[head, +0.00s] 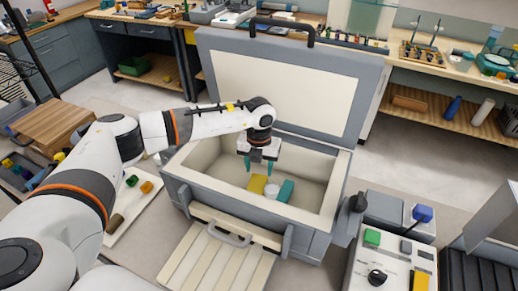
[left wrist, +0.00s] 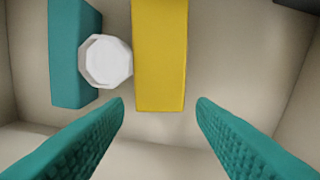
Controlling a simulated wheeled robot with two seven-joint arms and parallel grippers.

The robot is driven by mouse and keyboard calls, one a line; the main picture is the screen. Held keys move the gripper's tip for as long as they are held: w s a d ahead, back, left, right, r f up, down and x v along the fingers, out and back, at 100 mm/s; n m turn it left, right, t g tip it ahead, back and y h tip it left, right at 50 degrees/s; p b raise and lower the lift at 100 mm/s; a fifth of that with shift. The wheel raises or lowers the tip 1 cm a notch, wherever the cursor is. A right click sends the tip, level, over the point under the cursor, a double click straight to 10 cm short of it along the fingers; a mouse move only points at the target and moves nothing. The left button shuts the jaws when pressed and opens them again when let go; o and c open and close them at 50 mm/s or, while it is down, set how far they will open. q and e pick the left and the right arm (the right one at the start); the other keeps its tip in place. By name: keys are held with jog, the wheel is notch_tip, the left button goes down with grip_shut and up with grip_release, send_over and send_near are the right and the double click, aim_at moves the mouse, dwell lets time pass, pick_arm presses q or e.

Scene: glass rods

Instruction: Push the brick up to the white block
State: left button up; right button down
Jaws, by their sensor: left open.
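A yellow brick (head: 257,184) lies on the floor of the open grey box (head: 335,190). A small white eight-sided block (head: 271,188) stands between it and a teal brick (head: 287,191). In the left wrist view the yellow brick (left wrist: 160,55) is right of the white block (left wrist: 106,61), and the teal brick (left wrist: 70,50) is left of it. The white block's edges meet both bricks in the picture; I cannot tell whether they touch. My left gripper (head: 260,168) is open and empty inside the box, its fingertips (left wrist: 160,103) spread either side of the yellow brick's near end.
The box's pale walls surround the bricks, and its raised lid (head: 285,85) stands behind. A slatted front flap (head: 215,262) is folded down. A control panel (head: 390,262) stands at the right. The box floor right of the yellow brick in the left wrist view is clear.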

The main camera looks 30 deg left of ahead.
aim_at(260, 175)
pick_arm(q)
jog(key=shift+f+p, duration=0.35)
jog(key=shift+f, duration=1.55)
pick_arm(e)
jog(key=shift+r, duration=0.6)
pick_arm(q)
jog(key=shift+c, duration=0.2)
jog(key=c, duration=0.7)
jog(key=shift+w+a+b, duration=0.2)
jog(key=shift+w+b, duration=0.1)
jog(key=shift+w, duration=0.05)
jog(key=shift+w+d, duration=0.2)
jog(key=shift+w, duration=0.15)
jog(key=o, duration=1.2)
jog(key=shift+s+a, duration=0.15)
jog(key=shift+c, duration=0.2)
pick_arm(e)
jog(key=shift+w+d+f, duration=0.25)
jog(key=shift+d+f, duration=0.05)
jog(key=shift+d, duration=0.05)
